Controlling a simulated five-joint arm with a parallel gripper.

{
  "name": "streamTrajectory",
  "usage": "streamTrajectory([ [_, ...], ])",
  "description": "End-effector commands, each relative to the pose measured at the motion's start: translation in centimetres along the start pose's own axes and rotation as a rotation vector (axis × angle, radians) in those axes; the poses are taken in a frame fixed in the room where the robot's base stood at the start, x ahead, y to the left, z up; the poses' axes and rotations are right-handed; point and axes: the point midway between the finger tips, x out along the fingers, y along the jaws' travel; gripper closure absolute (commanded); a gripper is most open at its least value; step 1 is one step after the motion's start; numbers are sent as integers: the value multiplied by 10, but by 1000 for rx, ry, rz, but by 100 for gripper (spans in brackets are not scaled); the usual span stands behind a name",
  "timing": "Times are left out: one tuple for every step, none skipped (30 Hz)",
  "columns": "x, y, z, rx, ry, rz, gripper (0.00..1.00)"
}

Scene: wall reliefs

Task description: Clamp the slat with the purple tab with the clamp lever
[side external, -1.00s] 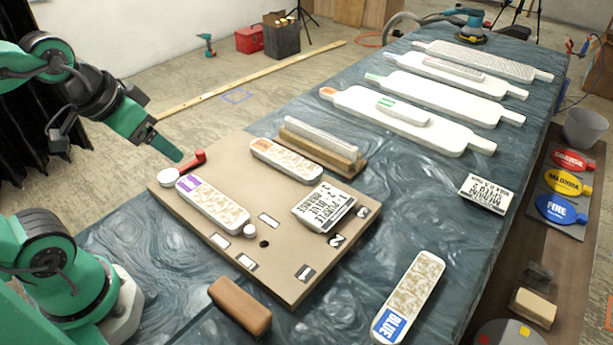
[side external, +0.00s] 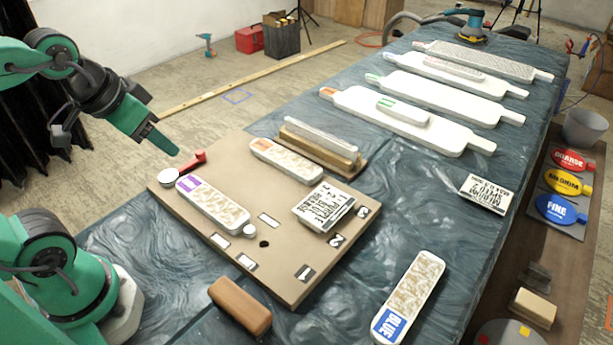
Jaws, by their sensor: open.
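The slat with the purple tab (side external: 212,205) lies on the tan board (side external: 290,284), its purple end toward the upper left. A white round piece (side external: 168,175) sits by its purple end and a small white knob (side external: 249,231) by its other end. The red clamp lever (side external: 192,161) stands at the board's upper left edge, just beyond the purple tab. My gripper (side external: 172,150) is above and left of the red lever, apart from it in the picture and empty. The finger gap is hard to see from this side.
A slat with an orange tab (side external: 286,160) and a printed card block (side external: 325,206) are also on the board. A wooden holder (side external: 322,150) stands behind. A brown block (side external: 240,306) and a blue-tabbed slat (side external: 409,297) lie on the cloth. Several long white boards (side external: 400,118) lie farther back.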

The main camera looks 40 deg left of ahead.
Motion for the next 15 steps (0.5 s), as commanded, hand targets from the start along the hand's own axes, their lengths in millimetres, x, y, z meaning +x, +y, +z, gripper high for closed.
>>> streamTrajectory([
  [2,-2,-3,11,-10,-3,54],
  [3,-3,-5,18,-16,-5,54],
  [4,-5,-8,33,-25,-7,54],
  [5,-6,-10,43,-31,-9,54],
  [7,-8,-13,56,-40,-11,54],
  [9,-11,-17,73,-52,-14,54],
  [11,-13,-20,88,-61,-15,54],
  [13,-15,-23,104,-72,-17,54],
  [16,-18,-28,125,-86,-19,54],
  [19,-21,-31,142,-96,-19,54],
  [21,-24,-34,158,-107,-20,54],
  [25,-28,-39,181,-122,-20,54],
  [28,-31,-42,197,-133,-20,54],
  [31,-34,-45,214,-144,-19,54],
  [36,-38,-49,236,-158,-18,54],
])
